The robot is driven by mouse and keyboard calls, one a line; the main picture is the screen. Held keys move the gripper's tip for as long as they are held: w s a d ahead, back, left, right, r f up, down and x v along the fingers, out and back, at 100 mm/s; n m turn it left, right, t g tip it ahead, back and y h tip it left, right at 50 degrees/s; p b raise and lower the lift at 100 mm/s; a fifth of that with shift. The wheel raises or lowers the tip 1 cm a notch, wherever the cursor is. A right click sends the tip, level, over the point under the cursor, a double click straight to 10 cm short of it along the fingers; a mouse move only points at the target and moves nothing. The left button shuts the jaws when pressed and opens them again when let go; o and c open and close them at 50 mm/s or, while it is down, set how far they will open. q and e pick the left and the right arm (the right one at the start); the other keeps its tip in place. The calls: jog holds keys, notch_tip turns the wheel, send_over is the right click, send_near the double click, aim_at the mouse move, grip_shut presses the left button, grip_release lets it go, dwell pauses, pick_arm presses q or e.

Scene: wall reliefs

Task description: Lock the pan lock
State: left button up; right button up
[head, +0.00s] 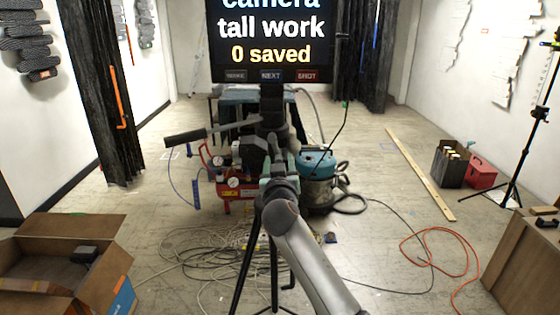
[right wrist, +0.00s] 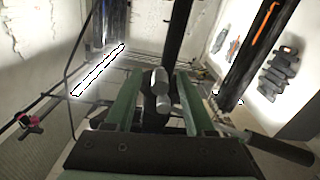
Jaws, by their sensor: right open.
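A tripod (head: 258,240) stands in the middle of the head view, with a dark head (head: 272,125) under a screen. A pan handle (head: 185,138) sticks out to the left; it also shows at lower right in the right wrist view (right wrist: 272,148). My right gripper (head: 280,165) reaches up from below to the tripod head and partly hides it. In the right wrist view its green fingers (right wrist: 160,88) are spread apart. Two short grey knob ends (right wrist: 160,80) show between them; I cannot tell which is the pan lock, or its setting. My left gripper is out of view.
The screen (head: 270,40) reads "camera tall work, 0 saved". A red compressor (head: 235,190) and a teal vacuum (head: 318,165) stand behind the tripod. Cables (head: 215,250) cover the floor. Open cardboard boxes (head: 50,235) stand at left; another box (head: 525,260) is at right.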

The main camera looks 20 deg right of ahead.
grip_shut()
dwell(0.4)
